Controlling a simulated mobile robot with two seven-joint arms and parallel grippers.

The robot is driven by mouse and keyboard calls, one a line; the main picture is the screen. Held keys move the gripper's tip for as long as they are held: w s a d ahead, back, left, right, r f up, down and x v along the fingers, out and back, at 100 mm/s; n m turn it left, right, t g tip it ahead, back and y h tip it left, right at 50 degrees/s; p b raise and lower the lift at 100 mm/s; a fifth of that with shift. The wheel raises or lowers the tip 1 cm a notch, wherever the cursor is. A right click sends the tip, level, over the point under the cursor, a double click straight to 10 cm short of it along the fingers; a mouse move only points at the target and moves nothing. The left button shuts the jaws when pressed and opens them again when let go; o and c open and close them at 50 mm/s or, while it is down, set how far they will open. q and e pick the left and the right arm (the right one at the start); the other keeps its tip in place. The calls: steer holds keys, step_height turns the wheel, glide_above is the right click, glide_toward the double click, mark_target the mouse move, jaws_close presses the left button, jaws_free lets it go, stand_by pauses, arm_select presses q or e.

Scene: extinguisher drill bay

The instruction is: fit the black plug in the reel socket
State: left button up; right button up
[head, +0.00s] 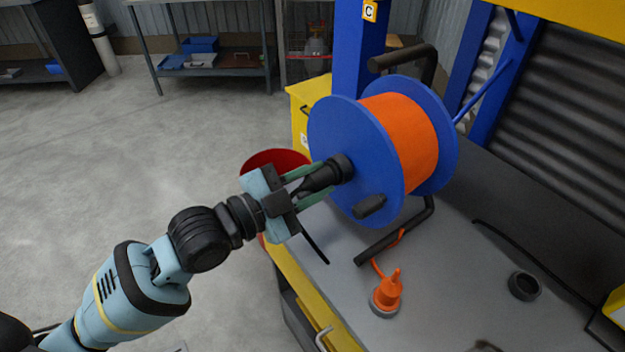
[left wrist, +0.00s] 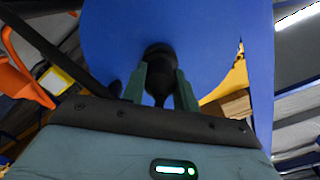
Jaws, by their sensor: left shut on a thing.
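The cable reel has blue flanges (head: 335,130) and an orange cable drum (head: 402,140). It stands on a black tube frame on the grey bench. My left gripper (head: 322,180) is shut on the black plug (head: 316,181), which points at the reel's near blue face. The plug's front end meets the dark round socket (head: 343,166) at the hub. How deep it sits cannot be told. In the left wrist view, the socket (left wrist: 158,54) is straight ahead between the green fingers (left wrist: 160,88), against the blue flange (left wrist: 210,50). My right gripper is not in view.
A dark crank handle (head: 370,207) sticks out below the socket. An orange connector (head: 387,292) stands on the bench (head: 450,270), with a black ring (head: 524,286) to its right. A red bin (head: 270,160) is behind my gripper. A black cable (head: 314,246) hangs below it.

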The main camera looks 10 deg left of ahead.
arm_select(q)
steer(key=shift+w+d+r, duration=0.1)
steer(key=shift+w, duration=0.05)
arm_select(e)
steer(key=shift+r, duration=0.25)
arm_select(q)
steer(key=o, duration=1.2)
steer(key=shift+d, duration=0.1)
steer(key=shift+c, duration=0.2)
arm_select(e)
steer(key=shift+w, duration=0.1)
arm_select(q)
steer(key=p+v, duration=0.2)
steer(key=v, duration=0.7)
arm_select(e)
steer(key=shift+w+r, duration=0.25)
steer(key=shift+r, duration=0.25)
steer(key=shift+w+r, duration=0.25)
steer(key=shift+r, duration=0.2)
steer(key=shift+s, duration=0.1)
